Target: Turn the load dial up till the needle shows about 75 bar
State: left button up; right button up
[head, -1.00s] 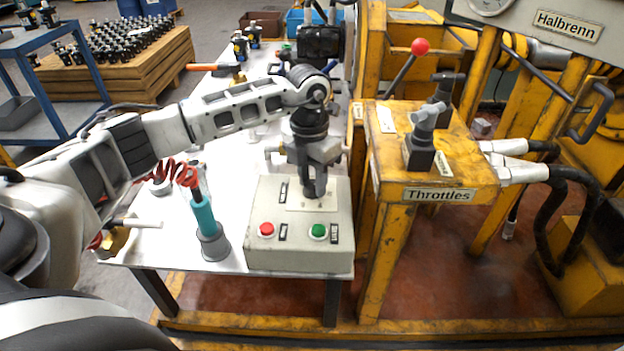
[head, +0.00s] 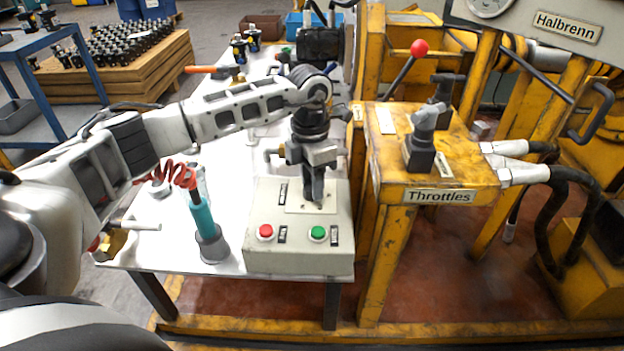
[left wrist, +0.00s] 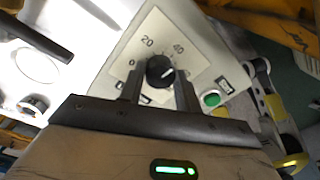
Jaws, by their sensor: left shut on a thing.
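The load dial (left wrist: 160,70) is a black round knob with a white mark, on a pale scale plate (left wrist: 190,62) showing 0, 20 and 40. In the head view the fingers hide the dial. A round gauge (head: 490,5) is cut off at the top edge, and its needle cannot be read. My right gripper is out of view.
The box has a red button (head: 265,232) and a green button (head: 317,233) in front of the dial. A teal-handled tool (head: 203,220) stands left of the box. The yellow throttle stand (head: 440,180) rises close on the right.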

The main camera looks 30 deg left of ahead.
aim_at(309, 183)
pick_arm(q)
jog(key=shift+r, duration=0.1)
jog(key=o, duration=1)
jog(key=r, duration=1.6)
jog(key=shift+w+a+p, duration=0.25)
jog(key=shift+a+p, duration=0.05)
jog(key=shift+a, duration=0.1)
jog(key=shift+s+f, duration=0.1)
jog(key=shift+f, duration=0.05)
